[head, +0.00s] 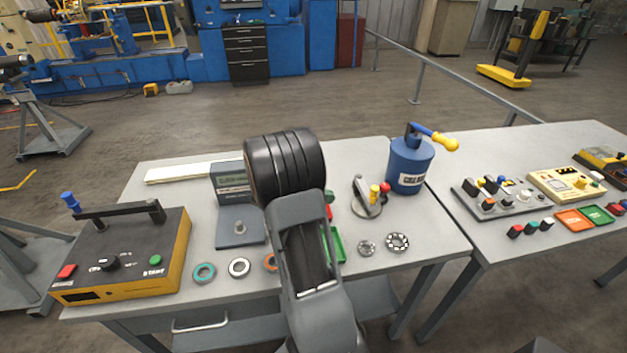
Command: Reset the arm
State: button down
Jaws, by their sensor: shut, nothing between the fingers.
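My own arm rises from the bottom middle of the head view, in front of the table (400,285). Its grey link and black ribbed joint stand over the middle of the tabletop. My gripper and its fingertips do not show; the arm's own bulk hides what lies behind it. I see no object held by the part of the arm in view.
Left of the arm are a yellow-black control box (130,255), a grey scale-like device (236,225) and several rings. Right of it are a green tray (337,243), two bearings, a lever device (366,200) and a blue canister (409,165). A second table (500,245) holds panels.

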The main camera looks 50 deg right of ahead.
jog(key=shift+w+a+r, duration=0.1)
jog(key=shift+a, duration=0.1)
jog(key=s+a+f+m+t+y, duration=0.2)
jog(key=a+f+m+t+y, duration=0.15)
jog(key=a+m+y, duration=0.7)
jog(key=a+r+t, duration=0.4)
jog(key=a+r, duration=0.1)
jog(key=a, duration=0.5)
jog(key=a+r+t+y, duration=0.1)
jog(key=a+r+t, duration=0.4)
jog(key=a, duration=0.5)
jog(key=shift+s+a+r, duration=0.15)
jog(key=shift+s+r, duration=0.15)
jog(key=shift+r, duration=0.25)
jog(key=shift+m, duration=0.25)
